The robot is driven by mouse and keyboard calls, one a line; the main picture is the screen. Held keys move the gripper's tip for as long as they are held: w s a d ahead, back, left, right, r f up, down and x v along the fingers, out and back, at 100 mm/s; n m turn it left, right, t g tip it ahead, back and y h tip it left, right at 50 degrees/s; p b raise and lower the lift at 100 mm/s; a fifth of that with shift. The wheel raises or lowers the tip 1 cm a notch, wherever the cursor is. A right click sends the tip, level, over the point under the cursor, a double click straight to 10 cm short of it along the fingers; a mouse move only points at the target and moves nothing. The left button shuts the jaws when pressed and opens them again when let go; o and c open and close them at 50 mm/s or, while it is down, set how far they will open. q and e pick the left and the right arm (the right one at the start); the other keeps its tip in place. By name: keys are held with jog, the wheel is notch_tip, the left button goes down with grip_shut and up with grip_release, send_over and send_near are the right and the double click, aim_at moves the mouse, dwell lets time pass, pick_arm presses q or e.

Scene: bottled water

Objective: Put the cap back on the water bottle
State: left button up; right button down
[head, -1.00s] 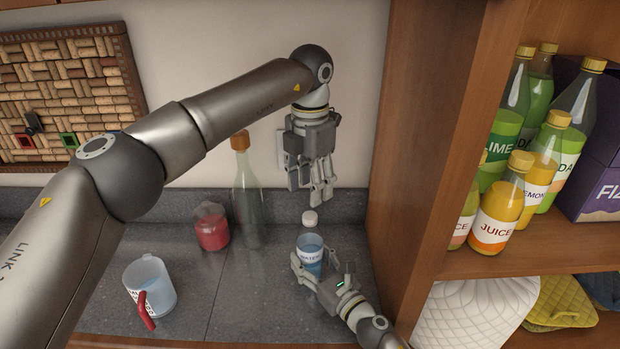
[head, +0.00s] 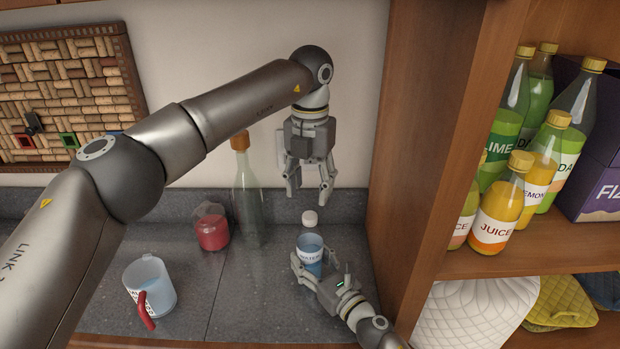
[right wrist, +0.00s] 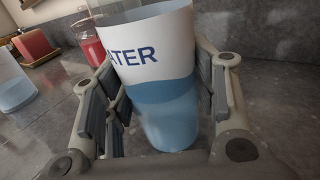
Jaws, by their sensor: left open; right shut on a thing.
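The water bottle (head: 309,254) stands upright on the counter, clear with blue water and a white label. The right wrist view shows its label and lower body (right wrist: 160,70) close up; its top is out of that view. A white cap (head: 310,218) shows directly above the bottle in the head view, in line with its mouth; I cannot tell how firmly it is seated. My left gripper (head: 310,198) is open and empty just above the cap, fingers spread to either side. My right gripper (head: 320,269) is shut on the bottle's body, its fingers also flanking it in the wrist view (right wrist: 165,100).
A tall glass bottle (head: 247,205) and a red-filled jar (head: 213,232) stand at the back left. A measuring jug (head: 153,285) with a red handle is at the front left. A wooden shelf wall (head: 425,150) bounds the right side, with juice bottles (head: 497,215) beyond.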

aim_at(310, 215)
pick_arm(q)
notch_tip(310, 215, down, 7)
jog(key=shift+r, duration=0.1)
dwell(0.4)
grip_shut()
jog(key=shift+o, duration=0.2)
grip_release()
